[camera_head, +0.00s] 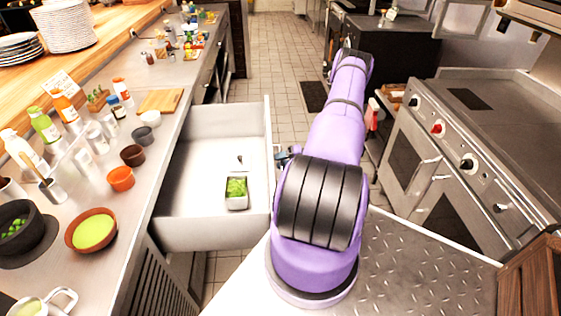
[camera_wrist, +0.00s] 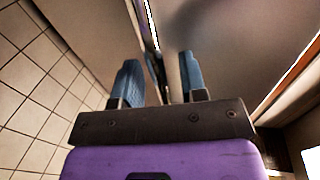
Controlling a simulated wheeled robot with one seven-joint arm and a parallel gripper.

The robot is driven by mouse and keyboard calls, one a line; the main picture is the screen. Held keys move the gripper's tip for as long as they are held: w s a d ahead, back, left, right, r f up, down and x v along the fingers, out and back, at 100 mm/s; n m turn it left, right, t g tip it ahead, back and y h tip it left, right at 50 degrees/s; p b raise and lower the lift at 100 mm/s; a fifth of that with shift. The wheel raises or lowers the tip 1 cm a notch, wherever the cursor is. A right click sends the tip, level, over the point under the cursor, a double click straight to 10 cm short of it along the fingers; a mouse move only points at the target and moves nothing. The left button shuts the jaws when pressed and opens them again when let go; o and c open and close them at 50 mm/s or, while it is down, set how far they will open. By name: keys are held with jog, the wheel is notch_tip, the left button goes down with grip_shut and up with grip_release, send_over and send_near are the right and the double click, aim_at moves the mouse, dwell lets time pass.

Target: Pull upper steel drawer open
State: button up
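The steel drawer (camera_head: 190,200) stands pulled well out from under the left counter in the head view. Inside are a small metal tub (camera_head: 236,203) of green food and a tiny dark item. My gripper (camera_head: 284,154) is at the outer side of the drawer's front panel (camera_head: 268,150), partly hidden by my purple arm. In the wrist view, the two blue fingers of my gripper (camera_wrist: 159,80) are apart, on either side of a narrow dark strip at the drawer front. I cannot tell whether the fingers touch it.
The left counter (camera_head: 150,180) holds bowls, bottles and a cutting board (camera_head: 160,102). A steel stove (camera_head: 440,150) stands on the right. A diamond-plate surface (camera_head: 420,265) is in front at right. Tiled floor (camera_head: 285,60) is open down the aisle.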

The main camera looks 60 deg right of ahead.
jog(key=v, duration=1)
jog(key=shift+s+d, duration=0.25)
jog(key=shift+s, duration=0.05)
dwell(0.4)
